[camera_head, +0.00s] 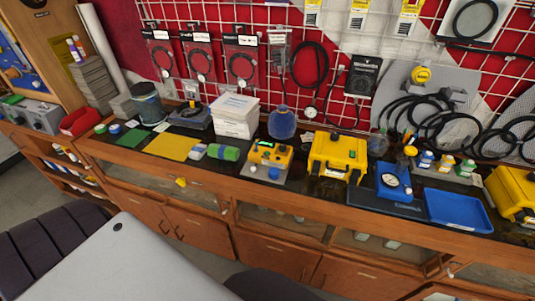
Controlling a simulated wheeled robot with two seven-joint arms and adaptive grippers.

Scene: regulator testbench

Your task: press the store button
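A small yellow device (270,154) with a dark display and buttons or knobs stands on the workbench near the middle of the view. Neither of my grippers is in view.
A yellow case (337,158) stands between the two devices. A blue tray (458,211) lies to the right, and another yellow case (513,193) is at the right edge. Hoses hang on the wall grid.

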